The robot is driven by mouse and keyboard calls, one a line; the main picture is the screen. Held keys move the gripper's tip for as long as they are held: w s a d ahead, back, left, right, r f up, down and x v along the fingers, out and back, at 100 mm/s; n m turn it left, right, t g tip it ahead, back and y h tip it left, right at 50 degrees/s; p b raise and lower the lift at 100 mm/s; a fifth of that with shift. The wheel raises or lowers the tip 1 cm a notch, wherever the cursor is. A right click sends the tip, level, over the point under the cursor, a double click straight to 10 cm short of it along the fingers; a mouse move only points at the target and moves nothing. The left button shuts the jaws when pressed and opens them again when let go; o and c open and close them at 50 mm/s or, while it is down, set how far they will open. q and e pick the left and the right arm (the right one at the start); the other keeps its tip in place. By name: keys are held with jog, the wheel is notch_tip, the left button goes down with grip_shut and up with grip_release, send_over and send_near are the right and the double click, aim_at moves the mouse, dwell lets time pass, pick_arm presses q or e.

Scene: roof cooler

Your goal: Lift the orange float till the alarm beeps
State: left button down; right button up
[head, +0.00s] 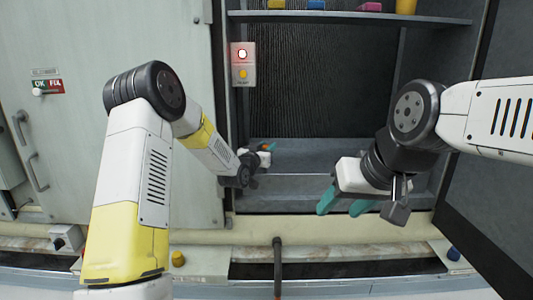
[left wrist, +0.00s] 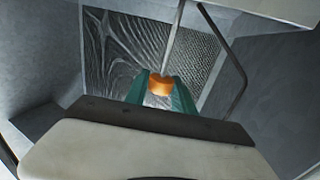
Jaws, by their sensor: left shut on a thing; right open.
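The orange float (left wrist: 159,84) shows in the left wrist view between the green fingertips of my left gripper (left wrist: 162,92), which is shut on it. A thin rod rises from beside the float. In the head view my left gripper (head: 268,150) is small and far off inside the cooler's open bay, with a bit of orange at its tips; the rest of the float is hidden there. My right gripper (head: 343,204) is open and empty, with green fingers pointing down in front of the bay. The alarm box (head: 243,64) on the bay's left post has a lit red-rimmed white lamp above a yellow button.
A shelf (head: 350,17) with several coloured items crosses the top of the bay. A grey cabinet door (head: 120,120) with handles and a red-green label stands at left. A dark upright pipe (head: 277,265) stands at the front ledge, between dark gutters.

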pick_arm(q)
jog(key=c, duration=1.1)
grip_release()
jog(key=shift+o, duration=0.2)
jog(key=shift+s, duration=0.1)
jog(key=v, duration=0.7)
jog(key=shift+s+a, duration=0.15)
jog(key=shift+s, duration=0.1)
